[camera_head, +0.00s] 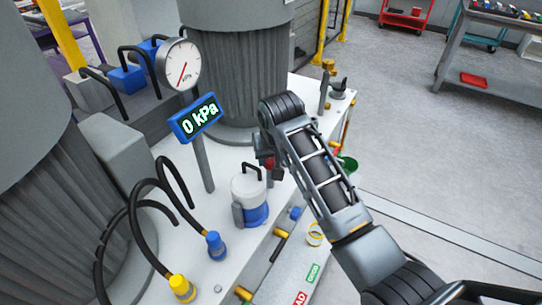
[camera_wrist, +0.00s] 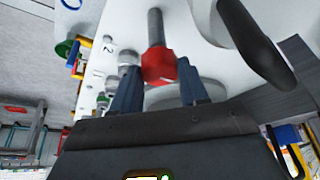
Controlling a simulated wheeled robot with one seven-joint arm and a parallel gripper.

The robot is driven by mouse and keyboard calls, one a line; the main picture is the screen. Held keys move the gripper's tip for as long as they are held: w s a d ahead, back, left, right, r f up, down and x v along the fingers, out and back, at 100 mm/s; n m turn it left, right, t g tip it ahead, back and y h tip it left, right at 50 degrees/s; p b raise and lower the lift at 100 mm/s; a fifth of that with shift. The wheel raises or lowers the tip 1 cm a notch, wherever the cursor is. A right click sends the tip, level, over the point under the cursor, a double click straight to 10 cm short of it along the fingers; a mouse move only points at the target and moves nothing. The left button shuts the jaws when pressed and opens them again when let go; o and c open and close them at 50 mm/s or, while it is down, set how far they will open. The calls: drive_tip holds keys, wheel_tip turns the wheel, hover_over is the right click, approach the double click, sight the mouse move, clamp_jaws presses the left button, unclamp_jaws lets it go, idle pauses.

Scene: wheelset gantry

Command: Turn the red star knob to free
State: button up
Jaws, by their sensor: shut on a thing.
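The red star knob (camera_wrist: 158,64) sits on a grey threaded stem in the wrist view. My gripper (camera_wrist: 158,88) has its two dark fingers on either side of the knob and is shut on it. In the head view the red knob (camera_head: 269,163) shows only in part beside the end of my arm, above the white bench. My gripper (camera_head: 265,160) is mostly hidden there behind my arm. I cannot tell the knob's turned position.
A digital display (camera_head: 196,118) reads 0 kPa below a round dial gauge (camera_head: 178,65). A white and blue canister (camera_head: 250,196) stands close left of my gripper. Black hoses with blue (camera_head: 215,246) and yellow (camera_head: 182,288) fittings are at front left. Open floor lies right.

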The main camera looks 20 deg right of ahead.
drive_tip(key=o, duration=1.1)
drive_tip(key=shift+c, duration=0.2)
drive_tip(key=v, duration=0.7)
drive_tip(key=shift+r+b, duration=0.35)
drive_tip(key=shift+b, duration=0.1)
drive_tip(key=shift+s, duration=0.2)
